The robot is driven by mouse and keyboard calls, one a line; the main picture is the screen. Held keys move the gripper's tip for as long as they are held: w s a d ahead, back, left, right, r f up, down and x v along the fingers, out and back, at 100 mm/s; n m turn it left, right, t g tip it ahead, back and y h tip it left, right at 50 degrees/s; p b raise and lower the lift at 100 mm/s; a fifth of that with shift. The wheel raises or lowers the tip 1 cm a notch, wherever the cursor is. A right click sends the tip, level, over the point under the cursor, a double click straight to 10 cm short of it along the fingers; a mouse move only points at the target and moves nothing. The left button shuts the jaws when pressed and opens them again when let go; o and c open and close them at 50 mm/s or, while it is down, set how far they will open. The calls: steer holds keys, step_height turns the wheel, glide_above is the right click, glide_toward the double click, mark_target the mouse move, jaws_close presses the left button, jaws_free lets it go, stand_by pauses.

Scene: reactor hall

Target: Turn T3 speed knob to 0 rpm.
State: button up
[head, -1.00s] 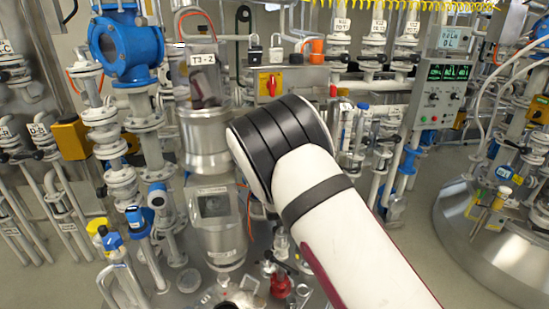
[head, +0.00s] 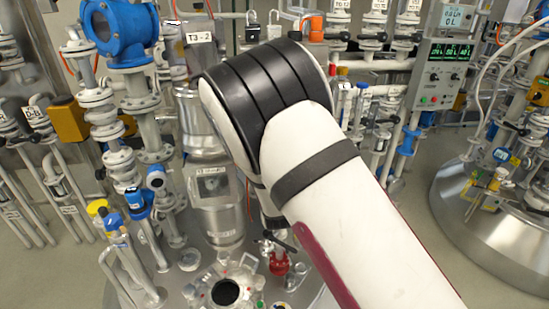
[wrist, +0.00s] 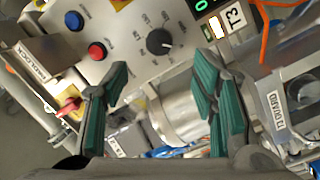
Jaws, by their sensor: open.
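The T3 speed knob (wrist: 160,42) is a round black knob with a pale pointer mark, on a grey panel (wrist: 122,50) in the wrist view. Small print around the knob is too blurred to read. My gripper (wrist: 164,70) is open and empty, with green-padded fingers apart on either side below the knob. It appears not to touch the knob. In the head view my arm hides the gripper and I cannot make out the knob.
A blue button (wrist: 73,20) and a red button (wrist: 97,50) are left of the knob. A T3 guard label (wrist: 262,110) and an orange cable (wrist: 264,35) are at right. In the head view, a T3-2 vessel (head: 220,215) and a blue-topped pipe (head: 118,35) stand left of my arm.

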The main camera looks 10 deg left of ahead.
steer(key=shift+s+d, duration=0.2)
steer(key=shift+s, duration=1.25)
